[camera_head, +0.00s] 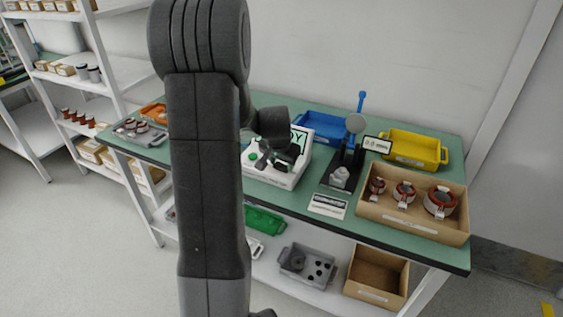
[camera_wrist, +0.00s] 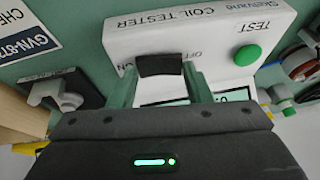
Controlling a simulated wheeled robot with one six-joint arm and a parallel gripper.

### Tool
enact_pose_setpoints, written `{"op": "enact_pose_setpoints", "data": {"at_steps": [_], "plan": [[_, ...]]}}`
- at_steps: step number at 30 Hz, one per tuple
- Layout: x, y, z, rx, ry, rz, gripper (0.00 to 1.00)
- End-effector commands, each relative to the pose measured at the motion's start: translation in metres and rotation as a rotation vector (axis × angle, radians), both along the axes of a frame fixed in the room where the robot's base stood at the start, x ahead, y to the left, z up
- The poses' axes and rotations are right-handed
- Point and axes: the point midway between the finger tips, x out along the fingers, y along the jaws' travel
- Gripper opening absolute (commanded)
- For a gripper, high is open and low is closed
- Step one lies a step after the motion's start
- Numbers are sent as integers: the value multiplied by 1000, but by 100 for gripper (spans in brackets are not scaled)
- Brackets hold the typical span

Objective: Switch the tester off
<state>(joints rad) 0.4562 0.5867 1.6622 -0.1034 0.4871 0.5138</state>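The white coil tester (camera_head: 281,178) stands on the green bench, with its lit screen (camera_head: 298,138) ending in "DY", partly hidden by my arm. In the wrist view the tester (camera_wrist: 190,25) appears upside down, with a black rocker switch (camera_wrist: 160,64) beside the word "OFF" and a round green TEST button (camera_wrist: 247,54). Part of the lit screen (camera_wrist: 232,95) shows behind my finger. My gripper (camera_wrist: 160,77) has its two green fingers apart, one on each side of the switch; I cannot tell whether they touch it. In the head view my gripper (camera_head: 276,160) is over the tester's front.
A cardboard box (camera_head: 410,222) with several copper-wound stators is at the right. A black stand (camera_head: 343,168) with a blue lever is beside the tester. Blue (camera_head: 322,125) and yellow (camera_head: 412,147) bins stand behind. A grey tray (camera_head: 140,131) lies at the bench's left end.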

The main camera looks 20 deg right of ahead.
Motion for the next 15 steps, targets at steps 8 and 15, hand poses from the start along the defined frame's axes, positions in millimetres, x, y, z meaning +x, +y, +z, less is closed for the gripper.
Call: {"op": "enact_pose_setpoints", "data": {"at_steps": [8,15], "plan": [[0,1,-1,-6,9,2,23],[3,4,-4,-71,89,6,23]]}}
